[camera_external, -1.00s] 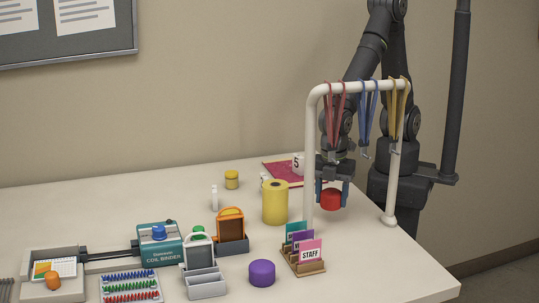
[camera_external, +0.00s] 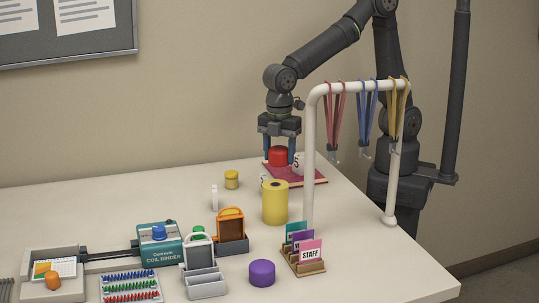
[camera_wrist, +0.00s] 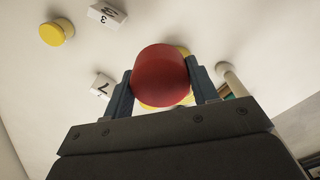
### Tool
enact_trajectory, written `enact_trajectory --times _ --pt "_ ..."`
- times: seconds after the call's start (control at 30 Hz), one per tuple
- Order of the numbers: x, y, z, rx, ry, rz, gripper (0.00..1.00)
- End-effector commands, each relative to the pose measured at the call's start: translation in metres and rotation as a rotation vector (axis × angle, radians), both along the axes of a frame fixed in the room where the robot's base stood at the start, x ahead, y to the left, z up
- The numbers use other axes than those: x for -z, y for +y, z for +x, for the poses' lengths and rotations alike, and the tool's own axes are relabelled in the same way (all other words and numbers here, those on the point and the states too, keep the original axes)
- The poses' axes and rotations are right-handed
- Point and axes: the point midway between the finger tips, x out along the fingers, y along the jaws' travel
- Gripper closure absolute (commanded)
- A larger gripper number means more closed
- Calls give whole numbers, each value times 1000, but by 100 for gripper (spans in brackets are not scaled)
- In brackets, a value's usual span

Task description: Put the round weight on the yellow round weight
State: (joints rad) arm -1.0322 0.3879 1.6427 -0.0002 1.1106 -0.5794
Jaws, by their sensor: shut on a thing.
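The red round weight (camera_external: 278,156) is held between the two fingers of my gripper (camera_external: 279,160), up in front of the dark red mat at the back of the table. In the wrist view the red weight (camera_wrist: 160,73) fills the space between the fingertips (camera_wrist: 161,82). The yellow round weight (camera_external: 231,179) is a short cylinder standing on the table, left of my gripper and apart from it. It also appears at the upper left of the wrist view (camera_wrist: 57,32). Its top looks clear.
A tall yellow roll (camera_external: 275,203) stands in front of my gripper. A white rack (camera_external: 311,160) with lanyards is to the right. White number blocks (camera_wrist: 107,14) are near the dark red mat (camera_external: 308,178). A small white object (camera_external: 214,198) stands near the yellow weight.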

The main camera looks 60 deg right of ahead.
Motion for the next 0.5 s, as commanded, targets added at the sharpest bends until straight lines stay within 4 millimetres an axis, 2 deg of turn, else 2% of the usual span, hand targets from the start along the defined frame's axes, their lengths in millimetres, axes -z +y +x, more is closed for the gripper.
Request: enact_trajectory --times 0.03,0.2,0.33,0.5 --pt "-4 12 19 11 -1 1 80" --pt "-14 37 69 28 0 0 80" --pt "-19 48 97 36 -1 0 80" --pt "-22 54 115 41 0 -1 80"
